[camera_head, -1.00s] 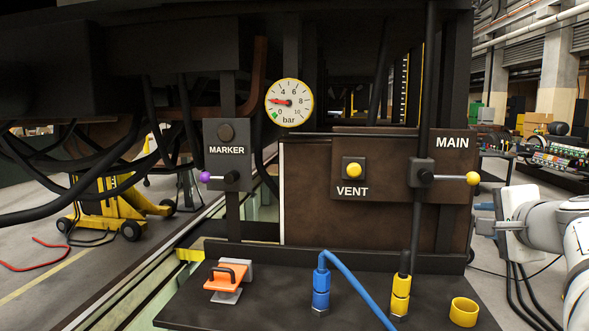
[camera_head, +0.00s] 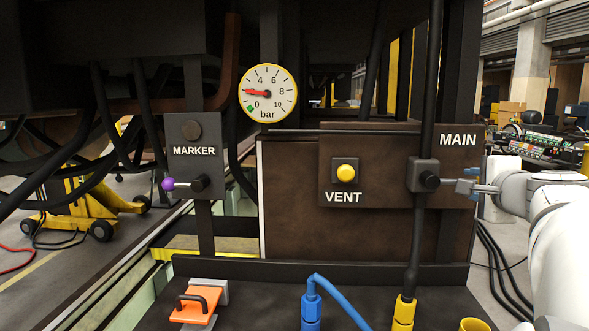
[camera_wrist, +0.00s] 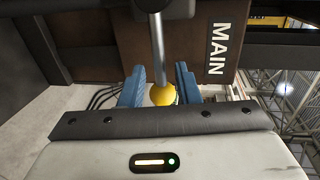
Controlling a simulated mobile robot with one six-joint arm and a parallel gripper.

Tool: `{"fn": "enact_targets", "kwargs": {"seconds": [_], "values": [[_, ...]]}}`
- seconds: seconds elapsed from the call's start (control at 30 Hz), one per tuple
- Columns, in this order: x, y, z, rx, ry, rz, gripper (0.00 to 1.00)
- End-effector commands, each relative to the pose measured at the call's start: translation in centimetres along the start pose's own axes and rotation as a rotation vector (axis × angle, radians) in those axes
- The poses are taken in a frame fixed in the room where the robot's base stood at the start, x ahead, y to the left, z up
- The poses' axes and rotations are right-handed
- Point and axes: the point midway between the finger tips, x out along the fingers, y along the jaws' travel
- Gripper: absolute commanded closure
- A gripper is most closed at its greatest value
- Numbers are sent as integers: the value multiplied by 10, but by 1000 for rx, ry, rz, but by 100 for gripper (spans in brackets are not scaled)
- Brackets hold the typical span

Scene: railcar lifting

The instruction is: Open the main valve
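The main valve (camera_head: 423,175) is a dark block under the MAIN label. Its lever sticks out to the right, level in the head view. My gripper (camera_head: 470,186) is at the lever's outer end, coming from the right, and hides the knob there. In the wrist view the metal lever (camera_wrist: 158,50) runs down to its yellow ball knob (camera_wrist: 162,95). The knob sits between the two blue fingers of my gripper (camera_wrist: 161,82). The fingers look apart, with a narrow gap beside the knob; firm contact is not visible.
A gauge (camera_head: 267,93) has its red needle pointing left. A yellow VENT button (camera_head: 346,172) and the MARKER valve with purple knob (camera_head: 168,184) are to the left. A black hose (camera_head: 421,240) runs below the main valve.

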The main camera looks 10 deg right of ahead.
Motion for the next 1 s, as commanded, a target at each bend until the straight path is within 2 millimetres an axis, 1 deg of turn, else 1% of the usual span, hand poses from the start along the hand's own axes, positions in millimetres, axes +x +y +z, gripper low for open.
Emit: {"fn": "enact_targets", "kwargs": {"seconds": [0.03, 0.1, 0.2, 0.33, 0.57, 0.9, 1.0], "values": [[8, 0, 1, 2, -2, 2, 70], [17, 0, 0, 0, -2, 2, 70], [26, 0, 0, 1, 0, 0, 70], [31, 0, 0, -1, 1, 0, 70], [31, 0, -1, 0, 2, 0, 71], [31, 0, -1, 0, 3, 0, 99], [31, 0, -2, 0, 4, 0, 100]]}}
